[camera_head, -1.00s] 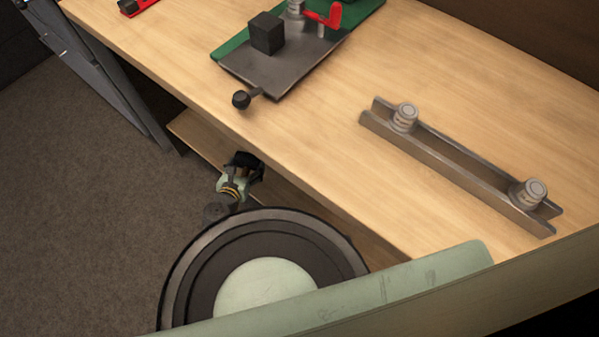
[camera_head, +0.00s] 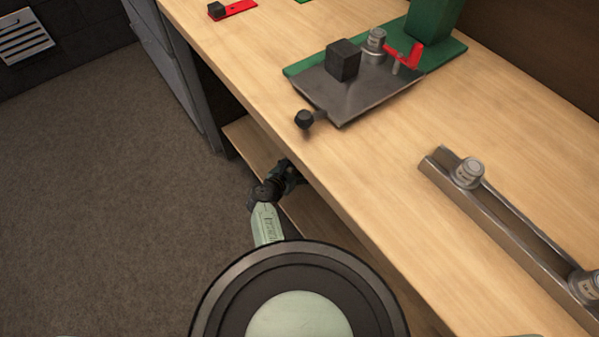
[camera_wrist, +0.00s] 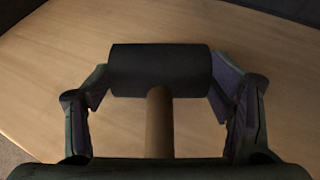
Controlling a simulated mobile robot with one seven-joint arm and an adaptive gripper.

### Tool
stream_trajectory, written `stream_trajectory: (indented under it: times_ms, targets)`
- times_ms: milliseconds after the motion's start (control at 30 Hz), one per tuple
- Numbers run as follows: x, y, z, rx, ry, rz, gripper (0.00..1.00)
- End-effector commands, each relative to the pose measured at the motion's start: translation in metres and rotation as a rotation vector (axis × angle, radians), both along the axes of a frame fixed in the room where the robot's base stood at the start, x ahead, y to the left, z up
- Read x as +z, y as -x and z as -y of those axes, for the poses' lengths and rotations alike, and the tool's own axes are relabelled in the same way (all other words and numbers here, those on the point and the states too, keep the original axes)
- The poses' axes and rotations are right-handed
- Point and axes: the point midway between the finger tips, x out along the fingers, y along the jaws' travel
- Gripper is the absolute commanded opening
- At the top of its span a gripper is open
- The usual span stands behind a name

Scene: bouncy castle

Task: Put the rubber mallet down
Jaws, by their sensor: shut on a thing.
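The rubber mallet has a black cylindrical head (camera_wrist: 160,68) and a wooden handle (camera_wrist: 159,122) that points back toward the wrist camera. My gripper (camera_wrist: 160,82) is shut on the mallet, with one finger at each end of the head. A pale wooden surface (camera_wrist: 50,60) lies behind and below the mallet; I cannot tell whether the head touches it. In the head view my gripper (camera_head: 289,176) is low beside the workbench's front edge, at the lower shelf (camera_head: 250,145), partly hidden. The mallet cannot be made out there.
The workbench top (camera_head: 370,190) carries a metal plate on a green base (camera_head: 350,90) with a black block (camera_head: 342,60) and a red clamp. A metal rail (camera_head: 500,220) with cylindrical weights lies at right. Carpeted floor (camera_head: 110,190) is clear at left.

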Motion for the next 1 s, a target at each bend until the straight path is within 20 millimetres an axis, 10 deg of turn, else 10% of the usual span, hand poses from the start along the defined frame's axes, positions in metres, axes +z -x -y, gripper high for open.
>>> stream_trajectory:
  times_ms: [900, 933, 1000]
  targets:
    - [-0.039, -0.016, 0.005, 0.0, 0.001, 0.002, 0.29]
    - [-0.04, -0.016, 0.005, 0.0, 0.001, 0.0, 0.76]
    - [-0.039, -0.016, 0.005, 0.0, 0.001, 0.0, 0.81]
